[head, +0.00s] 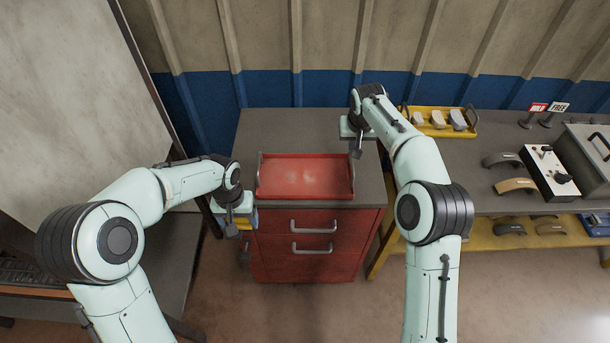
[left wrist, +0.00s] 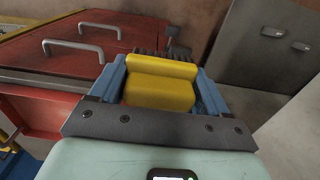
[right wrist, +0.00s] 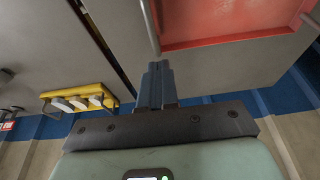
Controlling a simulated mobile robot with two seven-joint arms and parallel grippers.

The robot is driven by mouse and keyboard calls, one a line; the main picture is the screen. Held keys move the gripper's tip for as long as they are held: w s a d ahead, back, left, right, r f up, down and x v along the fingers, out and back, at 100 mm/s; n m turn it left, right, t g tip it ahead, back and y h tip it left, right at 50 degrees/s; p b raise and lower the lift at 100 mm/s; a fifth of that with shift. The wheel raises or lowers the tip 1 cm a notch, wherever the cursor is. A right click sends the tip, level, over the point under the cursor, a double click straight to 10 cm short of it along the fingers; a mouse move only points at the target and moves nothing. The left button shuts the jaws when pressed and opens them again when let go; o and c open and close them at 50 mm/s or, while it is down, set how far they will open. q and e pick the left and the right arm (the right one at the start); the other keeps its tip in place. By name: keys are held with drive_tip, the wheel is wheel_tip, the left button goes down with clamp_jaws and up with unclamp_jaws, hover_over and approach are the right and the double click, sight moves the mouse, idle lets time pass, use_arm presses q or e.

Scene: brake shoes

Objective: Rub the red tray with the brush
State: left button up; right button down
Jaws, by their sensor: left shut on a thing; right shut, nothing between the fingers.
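The red tray (head: 305,177) lies on the grey top of a red drawer cabinet, with some pale patches on its floor. Its corner also shows in the right wrist view (right wrist: 225,22). My left gripper (head: 238,226) is shut on the yellow brush (left wrist: 160,85), whose dark bristles face away from the wrist. It holds the brush in front of the cabinet's left front corner, apart from the tray. My right gripper (head: 356,150) is shut and empty at the tray's right back side; its closed blue fingers (right wrist: 155,85) show in the right wrist view.
The red cabinet (head: 310,255) has two handled drawers. A yellow tray (head: 440,122) with several pale blocks stands on the right bench, near brake shoes (head: 515,186), a switch box (head: 548,172) and signs reading HOLD and FREE. A grey panel stands at left.

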drive_tip(key=shift+r, duration=0.3)
drive_tip(key=v, duration=1.1)
drive_tip(key=shift+r, duration=0.35)
drive_tip(key=shift+s, duration=0.25)
